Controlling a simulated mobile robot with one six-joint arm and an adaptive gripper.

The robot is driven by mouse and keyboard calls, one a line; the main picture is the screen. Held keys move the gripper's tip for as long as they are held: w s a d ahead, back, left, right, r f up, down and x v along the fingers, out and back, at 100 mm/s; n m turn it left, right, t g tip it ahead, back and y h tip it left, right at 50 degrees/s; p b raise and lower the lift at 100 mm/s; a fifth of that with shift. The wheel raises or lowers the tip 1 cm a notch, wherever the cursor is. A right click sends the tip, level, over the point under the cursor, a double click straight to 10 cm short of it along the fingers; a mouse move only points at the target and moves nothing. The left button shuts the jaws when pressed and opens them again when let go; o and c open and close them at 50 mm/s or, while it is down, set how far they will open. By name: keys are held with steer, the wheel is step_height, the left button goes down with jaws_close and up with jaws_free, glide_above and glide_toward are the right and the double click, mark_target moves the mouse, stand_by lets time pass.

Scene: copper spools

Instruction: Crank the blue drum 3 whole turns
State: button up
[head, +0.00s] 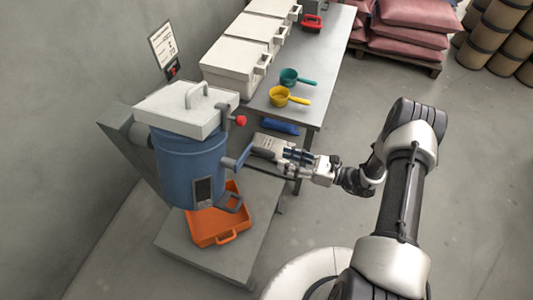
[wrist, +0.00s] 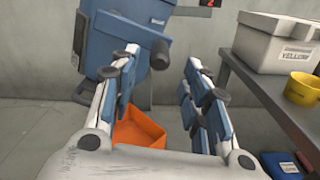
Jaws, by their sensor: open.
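The blue drum (head: 188,165) hangs upright on a grey stand under a pale lid (head: 183,112). Its crank (head: 242,158) sticks out from the right side of the drum. In the wrist view the drum (wrist: 112,35) is at the upper left, and the dark crank knob (wrist: 159,55) shows between the fingertips. My gripper (head: 266,158) is open beside the crank, to the right of the drum. In the wrist view its two fingers (wrist: 160,72) are spread wide with nothing gripped. Whether the knob lies between the finger pads or just beyond them, I cannot tell.
An orange tray (head: 222,240) sits below the drum on a grey plinth (head: 175,245). A table (head: 318,70) behind holds white bins (head: 232,70), a yellow scoop (head: 280,97) and a green scoop (head: 290,77). A red-knobbed lever (head: 240,121) sits by the lid.

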mark_target(266, 154)
steer(key=x, duration=0.7)
steer(key=shift+w+a+b, duration=0.1)
steer(key=shift+a+b, duration=0.2)
steer(key=shift+a, duration=0.05)
steer(key=shift+c, duration=0.3)
jaws_close()
